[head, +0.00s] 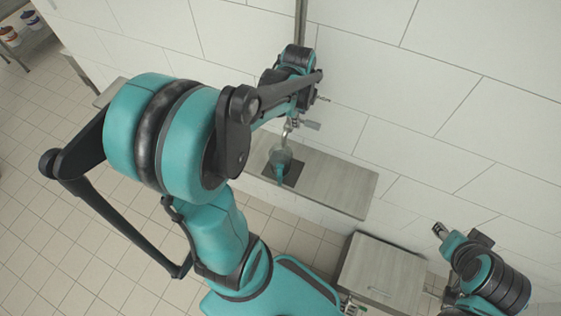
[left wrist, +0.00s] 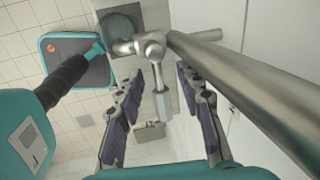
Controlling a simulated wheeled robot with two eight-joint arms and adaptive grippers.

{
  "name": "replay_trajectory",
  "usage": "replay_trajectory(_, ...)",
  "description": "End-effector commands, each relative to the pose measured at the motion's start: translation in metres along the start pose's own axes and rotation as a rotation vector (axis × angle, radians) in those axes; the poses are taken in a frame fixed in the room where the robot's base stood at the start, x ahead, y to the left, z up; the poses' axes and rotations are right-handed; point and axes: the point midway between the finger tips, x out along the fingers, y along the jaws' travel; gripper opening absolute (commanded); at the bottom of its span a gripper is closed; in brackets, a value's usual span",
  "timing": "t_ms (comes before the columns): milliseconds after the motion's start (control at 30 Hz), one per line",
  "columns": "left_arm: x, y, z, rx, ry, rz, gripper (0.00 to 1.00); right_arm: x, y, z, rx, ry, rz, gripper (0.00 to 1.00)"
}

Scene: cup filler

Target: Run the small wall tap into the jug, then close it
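The glass jug (head: 280,157) with a teal handle stands on a dark mat (head: 270,174) on the wall shelf. In the left wrist view the jug (left wrist: 118,27) is under the metal tap's spout (left wrist: 123,47). The tap (left wrist: 153,48) has a lever (left wrist: 161,98) that hangs between the fingers of my left gripper (left wrist: 161,112). Those fingers are apart, with gaps on both sides of the lever. In the head view the arm partly hides the tap. I cannot make out any water stream. My right gripper (head: 440,231) is at lower right, away from the shelf; its opening is unclear.
A thick metal pipe (left wrist: 255,95) runs close to the right of my left gripper. The wooden shelf (head: 335,185) is bare right of the mat. A grey cabinet (head: 382,268) stands lower right. Shelving with pots (head: 10,38) is at far upper left.

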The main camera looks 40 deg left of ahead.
Motion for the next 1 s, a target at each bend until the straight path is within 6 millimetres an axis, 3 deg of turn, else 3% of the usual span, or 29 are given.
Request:
replay_trajectory(533,-0.102,0.000,0.000,-0.001,0.000,0.000,0.37,0.000,0.000,0.000,0.000,0.000,0.000,0.40)
replay_trajectory(700,-0.113,0.000,0.000,-0.001,0.000,0.000,0.37,0.000,0.000,0.000,0.000,0.000,0.000,0.40)
replay_trajectory(1000,-0.115,0.000,0.000,-0.001,0.000,0.000,0.37,0.000,0.000,0.000,0.000,0.000,0.000,0.40)
